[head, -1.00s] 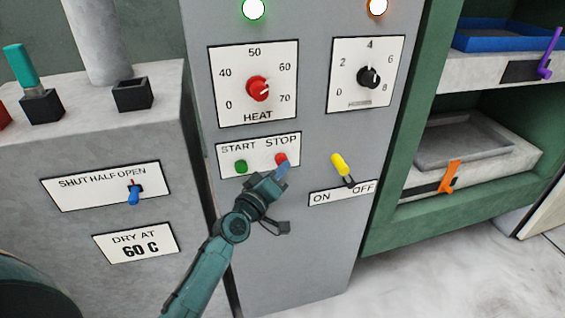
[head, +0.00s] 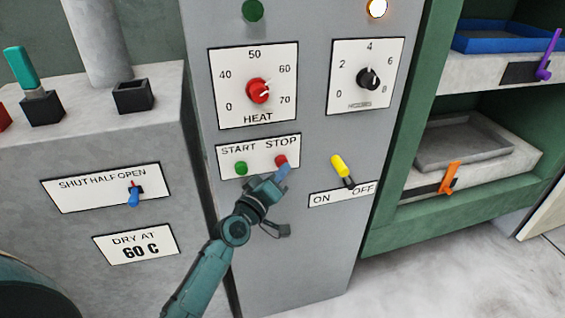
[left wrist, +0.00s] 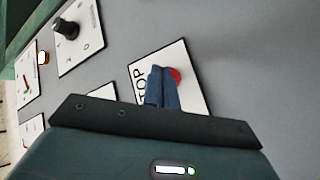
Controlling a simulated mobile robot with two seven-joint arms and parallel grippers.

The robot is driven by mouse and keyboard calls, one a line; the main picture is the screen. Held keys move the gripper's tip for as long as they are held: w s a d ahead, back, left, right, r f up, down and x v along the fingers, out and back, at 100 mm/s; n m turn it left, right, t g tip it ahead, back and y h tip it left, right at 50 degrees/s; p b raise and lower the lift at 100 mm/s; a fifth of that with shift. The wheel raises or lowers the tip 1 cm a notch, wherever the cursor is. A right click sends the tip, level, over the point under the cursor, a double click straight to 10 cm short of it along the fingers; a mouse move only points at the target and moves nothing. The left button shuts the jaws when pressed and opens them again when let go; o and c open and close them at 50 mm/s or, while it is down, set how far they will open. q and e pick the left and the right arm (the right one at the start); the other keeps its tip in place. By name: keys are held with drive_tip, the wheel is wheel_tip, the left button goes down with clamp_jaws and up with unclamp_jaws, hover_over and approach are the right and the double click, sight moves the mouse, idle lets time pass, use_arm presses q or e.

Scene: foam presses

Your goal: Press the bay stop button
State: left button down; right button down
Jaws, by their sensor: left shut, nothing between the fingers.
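The red stop button (head: 281,160) sits under the word STOP on a white plate (head: 258,153) on the grey cabinet front. The green start button (head: 241,168) is to its left. My left gripper (head: 284,172) is shut and empty, its blue fingertips just below and in front of the red button. In the left wrist view the red button (left wrist: 175,74) shows just beyond the shut fingertips (left wrist: 163,72); I cannot tell if they touch. The green lamp (head: 252,10) at the top is dark. The orange lamp (head: 377,8) is lit. My right gripper is not in view.
Above are a red heat knob (head: 258,91) and a black knob (head: 369,78). A yellow on/off lever (head: 341,167) sticks out just right of my gripper. A blue slider (head: 134,196) is on the left unit. Green shelves with trays (head: 465,140) stand to the right.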

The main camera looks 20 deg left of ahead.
use_arm(q)
drive_tip(key=shift+s+d, duration=0.25)
drive_tip(key=shift+s, duration=0.2)
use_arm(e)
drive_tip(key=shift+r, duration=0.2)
